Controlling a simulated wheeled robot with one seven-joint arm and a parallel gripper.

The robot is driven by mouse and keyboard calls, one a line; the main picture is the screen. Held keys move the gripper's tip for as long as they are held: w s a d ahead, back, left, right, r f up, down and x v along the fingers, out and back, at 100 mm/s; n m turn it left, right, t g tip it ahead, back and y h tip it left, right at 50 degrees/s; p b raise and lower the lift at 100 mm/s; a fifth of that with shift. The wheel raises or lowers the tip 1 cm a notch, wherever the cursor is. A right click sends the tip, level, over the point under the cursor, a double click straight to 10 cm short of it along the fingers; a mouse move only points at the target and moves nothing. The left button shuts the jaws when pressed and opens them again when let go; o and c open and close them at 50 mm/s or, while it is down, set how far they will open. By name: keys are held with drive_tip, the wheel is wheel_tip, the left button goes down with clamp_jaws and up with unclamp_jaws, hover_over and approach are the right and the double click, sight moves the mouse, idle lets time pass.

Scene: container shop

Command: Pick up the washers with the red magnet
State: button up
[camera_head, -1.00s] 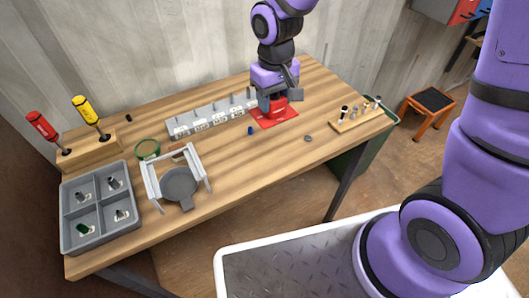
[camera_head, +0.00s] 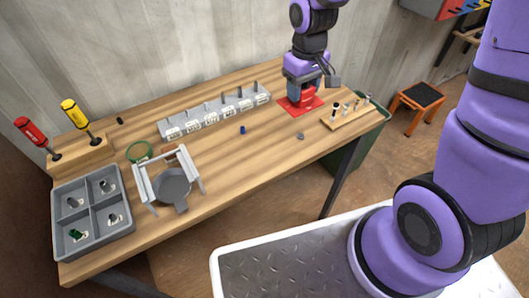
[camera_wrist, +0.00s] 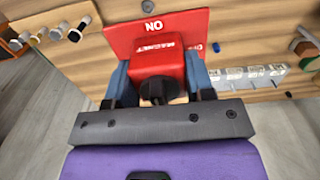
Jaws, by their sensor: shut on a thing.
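My gripper (camera_wrist: 160,90) is shut on the red magnet (camera_wrist: 160,57), a red block with a dark round part facing the wrist camera. Its blue fingers press the magnet from both sides. In the head view my gripper (camera_head: 302,88) is over the table's right half, at a red plate (camera_head: 287,107). The plate, with white lettering partly reading "NO", lies behind the magnet in the wrist view (camera_wrist: 122,36). I cannot tell whether the plate touches the table. A small grey piece (camera_head: 300,136) lies in front of the plate; I cannot tell whether it is a washer.
A wooden block with bolts (camera_head: 345,116) is close right of the plate. A labelled pegged rail (camera_head: 215,117) is to the left, and a small blue piece (camera_head: 242,130) lies before it. A grey stand (camera_head: 172,185) and four-part tray (camera_head: 88,215) are farther left.

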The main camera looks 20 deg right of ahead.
drive_tip(key=shift+w+d, duration=0.1)
drive_tip(key=shift+d, duration=0.5)
drive_tip(key=shift+f, duration=4.9)
drive_tip(key=shift+f, duration=0.15)
drive_tip(key=shift+f, duration=0.9)
drive_tip(key=shift+r, duration=6)
